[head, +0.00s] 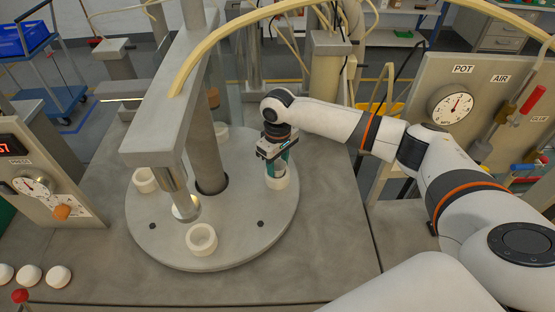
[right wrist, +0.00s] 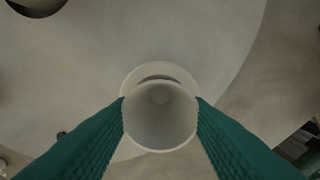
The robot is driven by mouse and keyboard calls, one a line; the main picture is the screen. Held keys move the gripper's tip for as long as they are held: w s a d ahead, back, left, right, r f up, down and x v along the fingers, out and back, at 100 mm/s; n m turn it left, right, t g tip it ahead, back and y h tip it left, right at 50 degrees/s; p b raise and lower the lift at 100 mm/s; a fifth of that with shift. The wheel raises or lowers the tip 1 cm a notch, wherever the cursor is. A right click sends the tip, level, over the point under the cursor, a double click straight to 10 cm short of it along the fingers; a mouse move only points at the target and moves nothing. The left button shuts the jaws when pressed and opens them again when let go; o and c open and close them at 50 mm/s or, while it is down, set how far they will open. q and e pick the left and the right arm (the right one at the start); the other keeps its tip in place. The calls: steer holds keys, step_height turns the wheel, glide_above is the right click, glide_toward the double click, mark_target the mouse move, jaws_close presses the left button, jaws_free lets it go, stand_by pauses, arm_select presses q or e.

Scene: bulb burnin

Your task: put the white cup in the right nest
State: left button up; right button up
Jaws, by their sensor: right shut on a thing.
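The white cup (right wrist: 160,117) is between the green finger pads of my right gripper (head: 276,163), which is shut on it. The right nest (head: 278,183) is a cream ring on the right side of the round grey plate (head: 240,210). In the right wrist view the nest's rim (right wrist: 128,84) shows behind the cup, mostly covered by it. The cup is directly above or partly in this nest; I cannot tell whether it touches the bottom. In the head view the gripper mostly hides the cup. My left gripper is not in view.
Other cream nests stand on the plate at left (head: 145,180), front (head: 201,240) and back (head: 221,136). A grey press column and arm (head: 155,130) rise over the plate's left half. Several white domed pieces (head: 28,275) lie at front left. A gauge panel (head: 450,80) stands at right.

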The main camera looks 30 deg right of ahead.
steer(key=o, duration=1)
steer(key=shift+c, duration=0.2)
steer(key=shift+r+b, duration=0.35)
steer(key=shift+r, duration=0.2)
step_height(320, 180, up, 12)
steer(key=p, duration=1.3)
